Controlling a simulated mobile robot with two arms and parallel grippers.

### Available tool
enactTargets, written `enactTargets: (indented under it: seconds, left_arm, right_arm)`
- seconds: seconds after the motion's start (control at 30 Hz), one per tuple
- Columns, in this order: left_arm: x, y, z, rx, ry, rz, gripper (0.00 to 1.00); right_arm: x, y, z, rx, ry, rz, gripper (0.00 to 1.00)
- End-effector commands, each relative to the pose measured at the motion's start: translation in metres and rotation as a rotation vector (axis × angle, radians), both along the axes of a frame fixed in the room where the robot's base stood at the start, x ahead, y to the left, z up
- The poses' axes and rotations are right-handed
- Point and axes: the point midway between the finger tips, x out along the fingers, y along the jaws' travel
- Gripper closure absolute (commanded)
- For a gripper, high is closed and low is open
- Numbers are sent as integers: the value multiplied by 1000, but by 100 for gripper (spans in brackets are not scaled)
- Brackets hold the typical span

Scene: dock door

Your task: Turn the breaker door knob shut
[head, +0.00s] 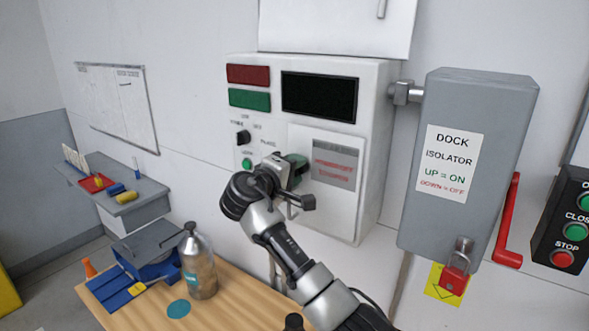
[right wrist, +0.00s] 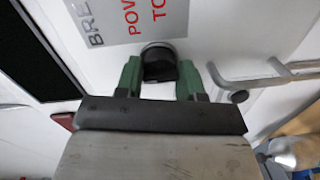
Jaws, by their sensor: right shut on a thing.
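The white breaker door (head: 335,218) is on the front of the wall cabinet, with a grey label in red print. It looks close to the cabinet face; I cannot tell if it is fully flush. The black knob (right wrist: 158,65) shows in the right wrist view below the label (right wrist: 135,22). My right gripper (head: 297,168) is at the door's left side, its green fingers on both sides of the knob and shut on it. In the head view the gripper hides the knob. My left gripper is not in view.
The cabinet (head: 375,130) has a dark screen, red and green plates and a small black switch (head: 243,137). A grey isolator box (head: 470,110) with a red lever (head: 509,225) and padlock stands right. A bottle (head: 199,265) and blue toolbox (head: 135,280) sit on the wooden bench below.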

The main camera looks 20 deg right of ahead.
Motion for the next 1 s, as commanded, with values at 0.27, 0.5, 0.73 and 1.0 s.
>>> enactTargets:
  seconds: [0.27, 0.5, 0.73, 1.0]
  left_arm:
    - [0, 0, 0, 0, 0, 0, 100]
    - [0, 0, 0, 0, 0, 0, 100]
    - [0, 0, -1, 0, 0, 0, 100]
    - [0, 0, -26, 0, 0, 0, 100]
  right_arm:
    - [0, 1, 4, -3, -8, 5, 86]
    - [0, 1, 2, -1, -5, 3, 38]
    - [-1, 2, 1, -1, -3, 2, 38]
    - [-24, 33, -2, 2, -6, 6, 38]
